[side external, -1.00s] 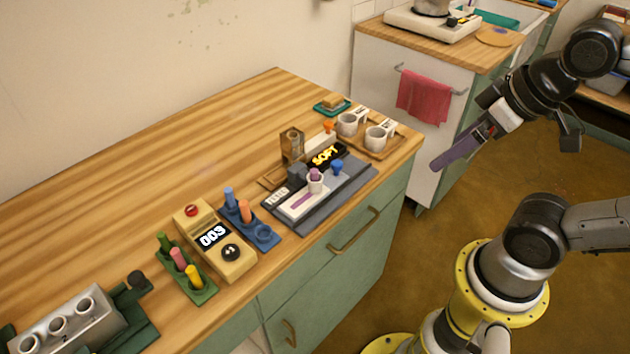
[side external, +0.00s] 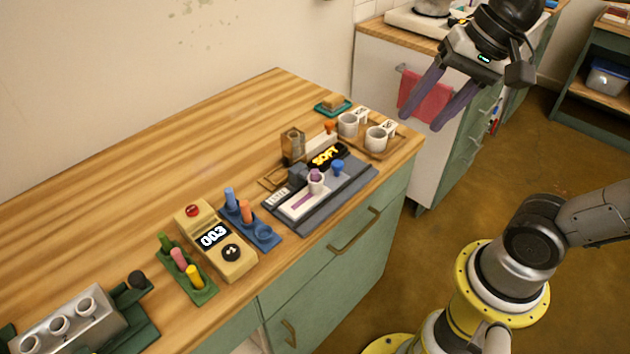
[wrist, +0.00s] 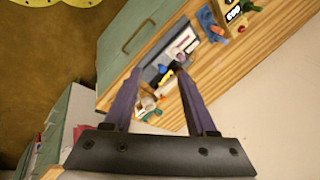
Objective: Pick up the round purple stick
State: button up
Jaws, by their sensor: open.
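The round purple stick (side external: 316,174) stands in a small white holder (side external: 316,186) on the dark grey tray (side external: 345,190) near the front edge of the counter. A purple streak (side external: 302,201) lies on the white strip beside it. In the wrist view the stick is small and hard to make out. My gripper (side external: 420,121) is open and empty, in the air to the right of the counter, well apart from the stick. Its two purple-grey fingers also show in the wrist view (wrist: 158,72), with the tray beyond them.
A blue stamp (side external: 337,167), a lit SOFT sign (side external: 326,156) and a grey block (side external: 297,174) crowd the stick. White cups (side external: 376,138) stand behind to the right. A blue rack (side external: 262,237) and tan counter device (side external: 230,262) are left. The counter's back left is clear.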

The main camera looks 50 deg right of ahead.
jog(key=w+m+g+y, duration=0.1)
jog(key=w+m, duration=0.4)
jog(key=w, duration=0.2)
jog(key=m+g+y, duration=0.2)
jog(key=m+g, duration=0.1)
jog(key=m, duration=0.1)
send_over(315, 171)
jog(key=d, duration=0.3)
notch_tip(315, 171, down, 14)
jog(key=shift+x, duration=2.95)
grip_shut()
